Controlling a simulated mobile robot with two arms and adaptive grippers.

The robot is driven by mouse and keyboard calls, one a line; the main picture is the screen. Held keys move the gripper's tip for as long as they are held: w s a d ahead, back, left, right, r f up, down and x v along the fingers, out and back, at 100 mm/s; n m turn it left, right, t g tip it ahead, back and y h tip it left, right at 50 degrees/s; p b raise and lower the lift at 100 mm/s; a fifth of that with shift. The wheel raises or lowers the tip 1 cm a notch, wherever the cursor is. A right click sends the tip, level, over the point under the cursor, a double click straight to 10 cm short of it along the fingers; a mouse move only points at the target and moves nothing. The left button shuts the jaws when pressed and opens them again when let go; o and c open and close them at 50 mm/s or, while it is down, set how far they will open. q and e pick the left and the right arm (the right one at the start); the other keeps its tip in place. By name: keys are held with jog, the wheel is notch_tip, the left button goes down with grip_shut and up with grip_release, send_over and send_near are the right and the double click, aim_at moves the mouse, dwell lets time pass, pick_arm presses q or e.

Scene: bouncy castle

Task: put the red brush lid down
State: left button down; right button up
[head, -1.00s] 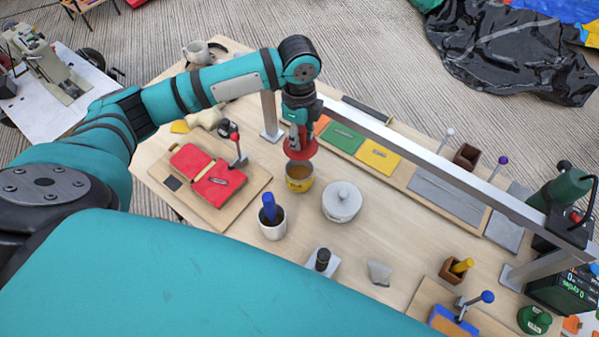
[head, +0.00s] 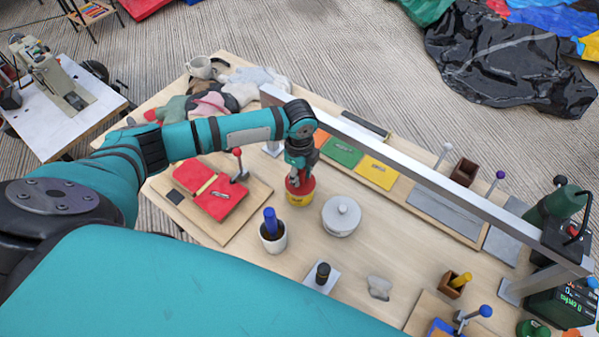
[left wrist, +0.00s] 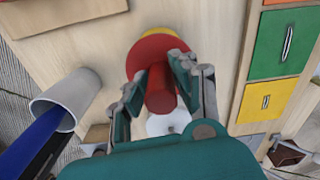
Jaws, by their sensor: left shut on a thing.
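The red brush lid (head: 306,187) has a wide disc and an upright red knob. My left gripper (head: 298,176) points down and is shut on that knob; the left wrist view shows its fingers (left wrist: 170,82) on either side of it, above the red disc (left wrist: 148,50). The yellow pot (head: 300,200) is directly under the lid, which covers its mouth. A sliver of the yellow pot (left wrist: 175,40) shows past the disc's edge in the left wrist view. Whether the lid rests fully on the rim is hard to tell. My right gripper is not in view.
A white cup (head: 273,241) with a blue-handled brush stands just in front of the pot, and a grey lidded pot (head: 341,217) stands close to its right. A red pad on a board (head: 215,190) lies left. A metal rail (head: 420,170) runs behind.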

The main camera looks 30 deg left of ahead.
pick_arm(q)
jog(key=shift+f, duration=0.15)
jog(key=c, duration=1.1)
grip_release()
jog(key=shift+o, duration=0.2)
notch_tip(320, 180, up, 12)
jog(key=shift+r+b, duration=0.2)
jog(key=shift+b, duration=0.85)
